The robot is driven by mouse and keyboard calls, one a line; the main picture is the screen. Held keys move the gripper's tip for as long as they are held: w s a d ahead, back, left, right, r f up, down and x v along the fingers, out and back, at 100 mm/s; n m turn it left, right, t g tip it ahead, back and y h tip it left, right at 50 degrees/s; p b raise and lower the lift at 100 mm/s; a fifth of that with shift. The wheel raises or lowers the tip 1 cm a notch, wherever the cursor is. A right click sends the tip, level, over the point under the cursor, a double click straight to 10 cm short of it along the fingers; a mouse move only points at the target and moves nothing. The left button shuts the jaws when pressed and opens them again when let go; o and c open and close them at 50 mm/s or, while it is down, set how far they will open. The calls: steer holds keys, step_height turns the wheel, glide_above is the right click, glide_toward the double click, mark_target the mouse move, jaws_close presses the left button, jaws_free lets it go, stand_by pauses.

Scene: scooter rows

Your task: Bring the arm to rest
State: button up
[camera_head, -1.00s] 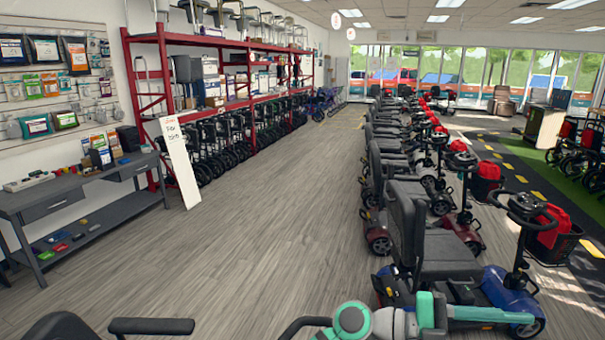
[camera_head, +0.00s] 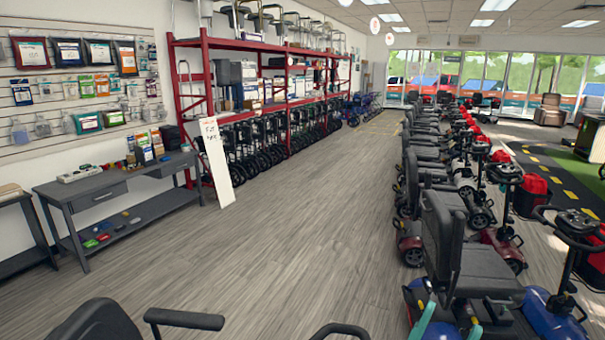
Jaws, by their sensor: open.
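My gripper (camera_head: 450,318) shows only at the bottom edge of the head view, right of centre. Its two teal-edged fingers stand apart, so it is open, and I see nothing held between them. The rest of my arm is below the picture. The fingers appear in front of the nearest scooter (camera_head: 468,262), which has a black seat and blue body. I cannot tell how far apart they are from it.
A row of scooters runs back along the right. A grey table (camera_head: 118,193), a leaning white sign (camera_head: 216,162) and a red rack (camera_head: 196,110) line the left. A black armrest (camera_head: 184,319) is close at the bottom. The wooden aisle (camera_head: 300,220) is clear.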

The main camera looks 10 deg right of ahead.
steer(key=s+a+f+n+t+y, duration=0.2)
steer(key=a+f+n+t+y, duration=0.2)
steer(key=a+f+n+y, duration=0.5)
steer(key=s+a+f+n+t+y, duration=0.1)
steer(key=a+f+n+t+y, duration=0.2)
steer(key=a+f+n+y, duration=0.75)
steer(key=s+a+f+m+g+y, duration=0.2)
steer(key=s+a+f+g+y, duration=0.1)
steer(key=s+f, duration=0.5)
steer(key=s+a+f+m+g+y, duration=0.3)
steer(key=s+a+f+g+y, duration=0.1)
steer(key=s+f, duration=0.5)
steer(key=shift+s+g, duration=0.3)
steer(key=shift+s, duration=0.25)
steer(key=shift+f, duration=0.1)
